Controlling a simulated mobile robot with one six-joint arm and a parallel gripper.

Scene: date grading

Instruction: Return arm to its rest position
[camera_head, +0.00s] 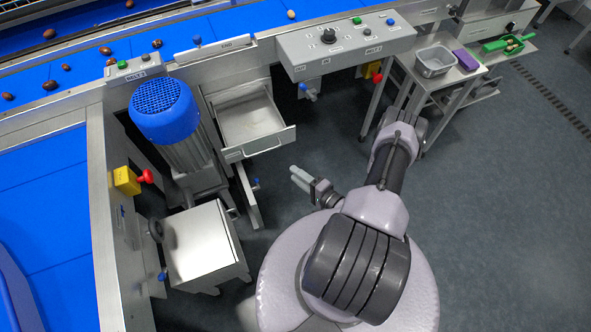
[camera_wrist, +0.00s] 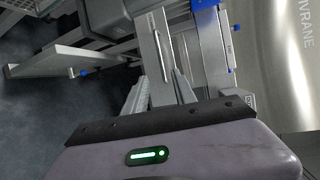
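My arm (camera_head: 395,150) is folded over my round base in the head view. My gripper (camera_head: 300,178) points up and left, low in front of the machine and below the open drawer. In the wrist view, my gripper (camera_wrist: 160,88) has its two grey fingers apart, with no object seen between them. Beyond the fingertips is a metal panel with a bar handle (camera_wrist: 161,47), apart from the fingers.
A drawer (camera_head: 250,118) stands pulled out, empty-looking. A blue motor (camera_head: 162,105) and a metal cabinet (camera_head: 203,243) are at left. The floor at right is clear.

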